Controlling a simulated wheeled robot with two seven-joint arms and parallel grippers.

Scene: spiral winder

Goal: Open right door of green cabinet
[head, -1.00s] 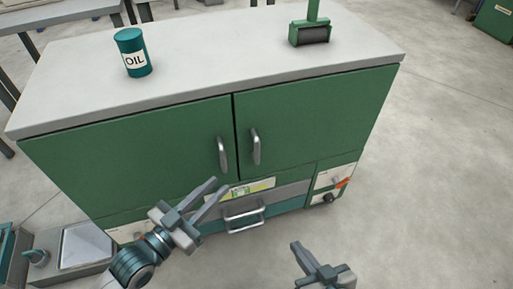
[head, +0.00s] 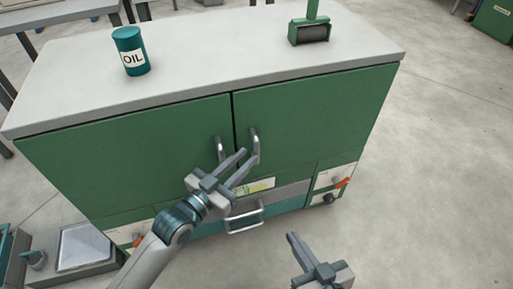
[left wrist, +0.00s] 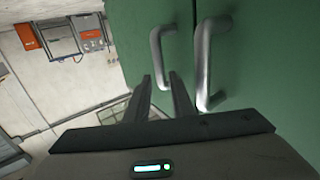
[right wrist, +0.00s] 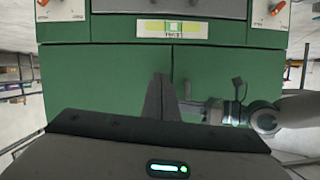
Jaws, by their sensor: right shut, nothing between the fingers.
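The green cabinet (head: 120,160) stands ahead, its left and right doors (head: 320,115) closed. Each door has a silver bar handle near the centre seam. My left gripper (head: 248,157) is open at the lower part of the right door's handle (head: 256,142), overlapping it in the head view. The left wrist view looks turned over; there the right handle (left wrist: 160,52) ends between the open fingers (left wrist: 163,85), and the left handle (left wrist: 206,60) is beside them. Contact cannot be told. My right gripper (head: 293,237) is shut and empty, low in front of the cabinet; its fingers (right wrist: 160,80) show together.
An oil can (head: 130,52) and a green roller tool (head: 309,32) stand on the cabinet's grey top (head: 220,50). Below the doors is a drawer with a silver handle (head: 244,219). Grey floor right of the cabinet is clear.

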